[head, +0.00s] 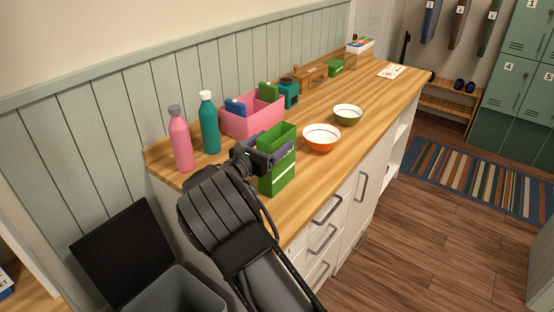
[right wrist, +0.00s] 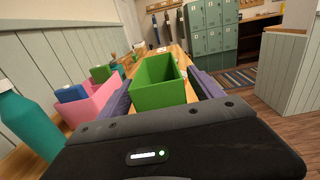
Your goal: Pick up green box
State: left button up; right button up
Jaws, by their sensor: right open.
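The green box (head: 279,175) is open-topped and stands upright on the near part of the wooden counter. My right gripper (head: 268,153) is at the box, over its upper left part in the head view, and hides some of it. In the right wrist view the green box (right wrist: 159,93) sits between the two purple fingers, one on each side. The right gripper is open; I cannot tell whether either finger touches the box. My left gripper is not in view.
A pink bin (head: 262,122) holding small boxes, a teal bottle (head: 209,125) and a pink bottle (head: 181,142) stand close by along the wall. The counter's front edge is near.

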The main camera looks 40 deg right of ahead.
jog(key=shift+w+d, duration=0.15)
jog(key=shift+d, duration=0.15)
dwell(0.4)
grip_shut()
dwell(0.6)
